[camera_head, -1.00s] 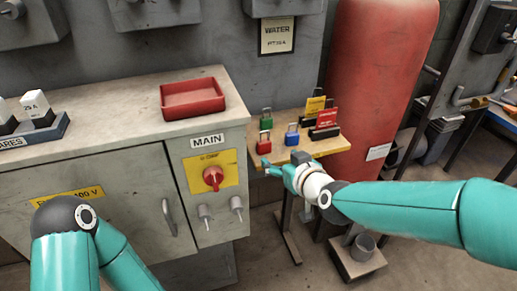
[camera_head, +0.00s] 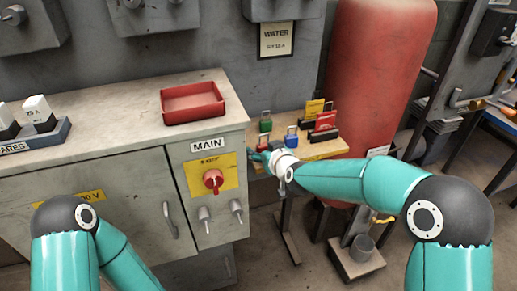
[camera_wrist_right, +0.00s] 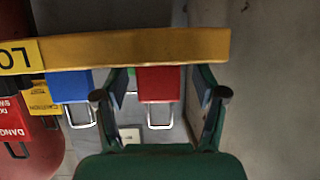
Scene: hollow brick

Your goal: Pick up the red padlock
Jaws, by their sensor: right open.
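The red padlock (camera_wrist_right: 160,84) shows in the right wrist view, at the edge of the small wooden table, with its metal shackle pointing down in that picture. My right gripper (camera_wrist_right: 160,108) is open, with one finger on each side of the padlock and nothing held. I cannot tell whether a finger touches it. In the head view my right gripper (camera_head: 260,156) is at the table's left end and hides the red padlock. My left gripper is out of view; only part of my left arm shows.
A blue padlock (camera_head: 291,137) stands just right of my right gripper, and a green padlock (camera_head: 265,123) behind it. Red and yellow tags (camera_head: 325,121) stand further right on the wooden table (camera_head: 328,148). The grey cabinet (camera_head: 150,130) with a red tray (camera_head: 193,117) is close on the left.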

